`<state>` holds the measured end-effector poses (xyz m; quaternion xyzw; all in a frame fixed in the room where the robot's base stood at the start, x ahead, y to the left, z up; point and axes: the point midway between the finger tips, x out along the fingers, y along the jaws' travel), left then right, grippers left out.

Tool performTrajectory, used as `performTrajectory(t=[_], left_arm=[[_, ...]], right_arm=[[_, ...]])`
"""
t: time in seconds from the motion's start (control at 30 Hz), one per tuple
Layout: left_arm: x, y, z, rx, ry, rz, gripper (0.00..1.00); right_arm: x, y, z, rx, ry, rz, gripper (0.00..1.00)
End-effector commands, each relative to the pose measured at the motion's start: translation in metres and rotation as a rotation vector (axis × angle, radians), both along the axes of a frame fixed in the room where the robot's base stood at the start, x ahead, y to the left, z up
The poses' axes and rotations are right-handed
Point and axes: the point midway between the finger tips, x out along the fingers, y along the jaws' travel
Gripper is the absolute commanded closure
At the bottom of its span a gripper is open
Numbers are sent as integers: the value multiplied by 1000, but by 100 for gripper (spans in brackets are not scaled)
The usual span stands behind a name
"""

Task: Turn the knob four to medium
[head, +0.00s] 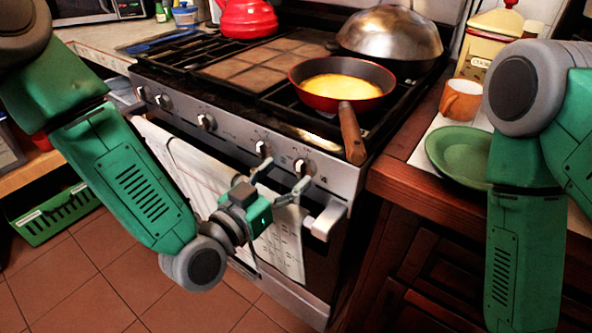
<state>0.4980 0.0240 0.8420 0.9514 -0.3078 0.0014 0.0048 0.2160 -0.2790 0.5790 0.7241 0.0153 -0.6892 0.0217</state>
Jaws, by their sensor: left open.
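The fourth knob from the left (263,149) and the rightmost knob (303,168) are close to my left gripper (283,176). My left gripper is open and empty, in front of the panel, its fingers spread toward these two knobs. One fingertip overlaps the area just below the fourth knob, the other the area below the rightmost knob. I cannot tell whether either finger touches. The knobs' exact pointer settings are too small to read. My right arm is at the right; its gripper is out of view.
A red pan (300,92) with yellow food has its wooden handle (351,134) jutting over the front edge above the rightmost knob. A white towel (187,166) hangs on the oven handle (325,220). A green plate (460,153) and orange mug (460,101) sit on the right counter.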

Motion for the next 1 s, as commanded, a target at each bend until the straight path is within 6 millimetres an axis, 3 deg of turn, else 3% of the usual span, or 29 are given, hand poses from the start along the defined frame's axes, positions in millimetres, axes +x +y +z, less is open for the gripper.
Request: performTrajectory(t=[0.23, 0.53, 0.57, 0.6, 0.7, 1.0], left_arm=[[17, -25, 0, 12, -1, -3, 39], [19, -21, 0, 5, 0, -5, 39], [19, -20, 0, 4, 0, -5, 46], [19, -19, 0, 3, 0, -4, 60], [19, -18, 0, 1, 2, -4, 88], [19, -20, -1, 9, 1, 2, 88]], right_arm=[[0, 0, -3, 0, 0, 0, 60], [0, -1, -3, -1, 0, -1, 60], [0, -1, -3, -1, 0, -1, 60], [0, 0, -3, -1, 0, -1, 60], [0, 0, -3, 0, 0, 0, 60], [0, 0, -3, 0, 0, -1, 60]])
